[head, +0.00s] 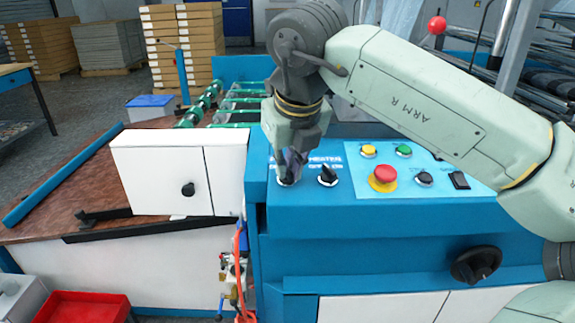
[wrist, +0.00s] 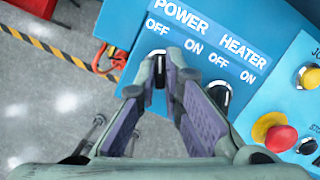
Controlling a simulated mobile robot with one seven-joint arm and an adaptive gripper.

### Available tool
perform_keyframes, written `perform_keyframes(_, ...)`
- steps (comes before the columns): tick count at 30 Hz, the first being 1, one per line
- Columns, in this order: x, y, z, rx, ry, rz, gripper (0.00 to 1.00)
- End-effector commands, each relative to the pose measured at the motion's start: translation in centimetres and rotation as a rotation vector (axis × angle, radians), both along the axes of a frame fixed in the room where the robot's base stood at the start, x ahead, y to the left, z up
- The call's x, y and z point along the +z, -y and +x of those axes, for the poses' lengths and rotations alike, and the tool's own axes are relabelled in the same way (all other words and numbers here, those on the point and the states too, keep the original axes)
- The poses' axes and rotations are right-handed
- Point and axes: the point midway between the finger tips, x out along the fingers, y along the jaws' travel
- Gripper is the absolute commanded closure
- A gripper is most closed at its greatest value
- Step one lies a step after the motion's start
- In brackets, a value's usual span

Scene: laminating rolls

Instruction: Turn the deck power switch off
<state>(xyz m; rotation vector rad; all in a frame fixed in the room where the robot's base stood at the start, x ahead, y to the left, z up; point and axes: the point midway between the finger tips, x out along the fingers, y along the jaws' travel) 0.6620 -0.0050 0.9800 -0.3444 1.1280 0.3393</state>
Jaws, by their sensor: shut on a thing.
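The deck power switch (wrist: 157,54) is a black rotary knob with a white base under the POWER label on the blue panel, with OFF to its left and ON to its right. My gripper (wrist: 162,72) has its fingertips closed around this knob from both sides. The fingers cover most of the knob, so I cannot tell exactly where its pointer sits. In the head view my gripper (head: 290,165) points down onto the panel's left end, and the power switch (head: 285,181) shows only partly beneath it.
The heater knob (head: 327,176) sits close to the right of my fingers. Farther right are a red emergency button (head: 383,178), yellow and green buttons and a black rocker switch (head: 459,180). A white box (head: 165,172) with a black knob stands left of the panel.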

Motion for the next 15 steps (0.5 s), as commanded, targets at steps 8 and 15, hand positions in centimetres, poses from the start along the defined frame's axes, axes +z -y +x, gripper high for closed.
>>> perform_keyframes(8, 0.07, 0.00, 0.04, 0.069, 0.001, -0.014, 1.00)
perform_keyframes(15, 0.09, 0.00, 0.05, 0.082, 0.001, -0.018, 1.00)
